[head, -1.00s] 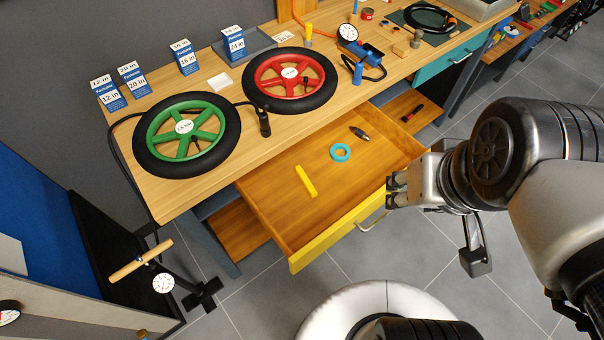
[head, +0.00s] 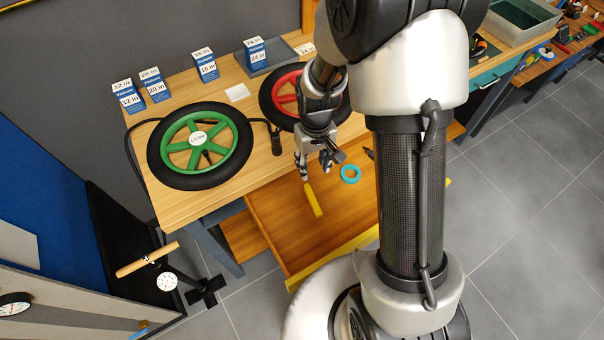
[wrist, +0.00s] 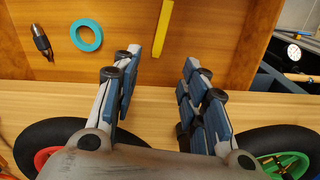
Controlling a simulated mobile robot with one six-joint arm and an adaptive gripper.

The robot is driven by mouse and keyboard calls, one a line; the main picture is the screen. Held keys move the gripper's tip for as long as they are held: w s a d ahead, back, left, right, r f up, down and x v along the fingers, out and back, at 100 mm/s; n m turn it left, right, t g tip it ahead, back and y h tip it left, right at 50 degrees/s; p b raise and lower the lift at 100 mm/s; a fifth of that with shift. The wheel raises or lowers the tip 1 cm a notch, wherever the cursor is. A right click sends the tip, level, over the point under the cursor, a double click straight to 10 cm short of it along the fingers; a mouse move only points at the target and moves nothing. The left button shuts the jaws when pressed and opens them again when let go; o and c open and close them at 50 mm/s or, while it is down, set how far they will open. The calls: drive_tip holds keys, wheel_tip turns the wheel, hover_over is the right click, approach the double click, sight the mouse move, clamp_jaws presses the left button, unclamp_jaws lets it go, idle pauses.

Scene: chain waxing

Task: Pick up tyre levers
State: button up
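A yellow bar (head: 314,201), likely the tyre levers, lies flat in the open wooden drawer (head: 280,222). It also shows at the top of the wrist view (wrist: 163,30), partly cut off by the frame. My gripper (head: 316,172) is over the back edge of the drawer, close to the bar's far end. In the wrist view my gripper (wrist: 158,78) has its fingers spread, with nothing between them. The bar is beyond the fingertips, roughly in line with the gap.
A teal ring (head: 350,174) and a dark pointed tool (wrist: 41,40) share the drawer. The green wheel (head: 200,145) and red wheel (head: 285,98) lie on the bench (head: 172,205) behind it. My arm hides the drawer's right part in the head view.

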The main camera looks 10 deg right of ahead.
drive_tip(key=b, duration=0.4)
hover_over(312, 197)
drive_tip(key=f, duration=1.2)
drive_tip(key=shift+w+f, duration=0.1)
drive_tip(key=shift+w, duration=0.1)
wheel_tip(312, 197, down, 5)
drive_tip(key=shift+s+f+b, duration=0.15)
drive_tip(key=shift+b, duration=0.8)
drive_tip(key=shift+c, duration=0.6)
clamp_jaws()
